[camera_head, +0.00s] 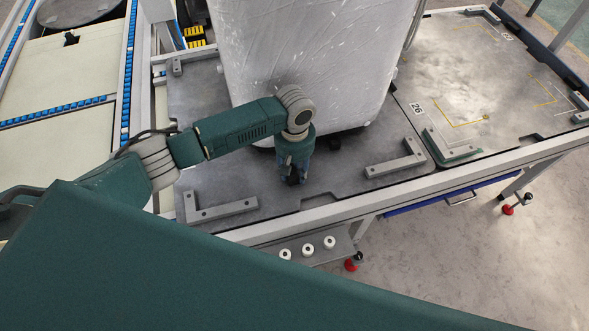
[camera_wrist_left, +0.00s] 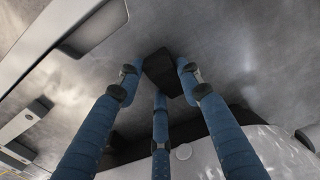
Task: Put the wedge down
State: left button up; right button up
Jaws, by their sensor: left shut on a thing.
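The wedge is a small black block (camera_wrist_left: 166,70) between the fingertips in the left wrist view. In the head view only a dark bit of it (camera_head: 293,180) shows between the fingers. My left gripper (camera_head: 290,177) has blue fingers and is shut on the wedge, pointing down close over the grey tabletop (camera_head: 320,185). The fingers also show in the wrist view (camera_wrist_left: 158,82), around the wedge. Whether the wedge touches the tabletop, I cannot tell. My right gripper is not in view.
A large white, scuffed container (camera_head: 310,65) stands right behind the gripper. Grey corner brackets lie left (camera_head: 222,211) and right (camera_head: 396,164). White rollers (camera_head: 308,250) sit below the front edge. A conveyor (camera_head: 60,80) is at left.

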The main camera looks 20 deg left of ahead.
aim_at(295, 173)
pick_arm(q)
jog(key=shift+s, duration=0.1)
jog(key=o, duration=1.3)
jog(key=shift+f, duration=0.1)
notch_tip(295, 173, up, 12)
jog(key=shift+r, duration=0.2)
jog(key=shift+d+f, duration=0.1)
